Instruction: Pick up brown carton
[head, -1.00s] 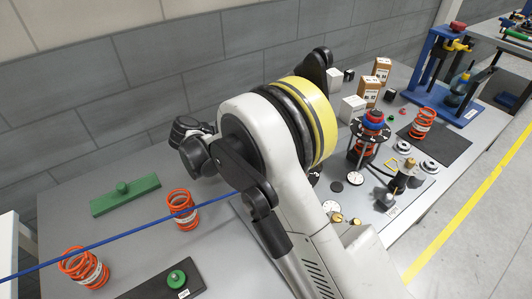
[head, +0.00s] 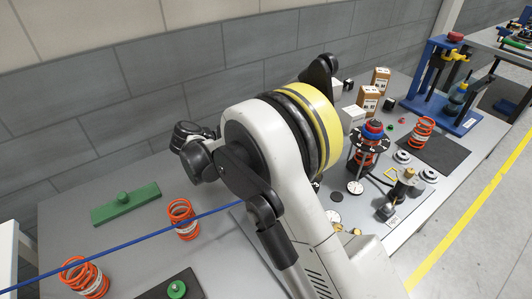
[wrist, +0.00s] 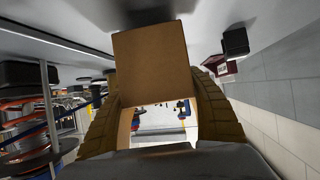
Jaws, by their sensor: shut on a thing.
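In the wrist view a plain brown carton (wrist: 152,66) fills the middle, between the two tan ridged fingers of my gripper (wrist: 156,88). The gripper is shut on it, one finger at each side. A bright gap shows below the carton's front face. In the head view my arm hides the gripper and the held carton. Two other brown cartons with white labels stand on the bench at the right, one farther back (head: 380,78) and one nearer (head: 368,99).
A white box (head: 352,120) stands beside the nearer carton. A red and blue coil assembly (head: 368,150) and a blue press frame (head: 440,85) stand to the right. Orange springs (head: 184,222) and a green block (head: 125,204) are at the left. A grey wall (head: 90,120) runs behind the bench.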

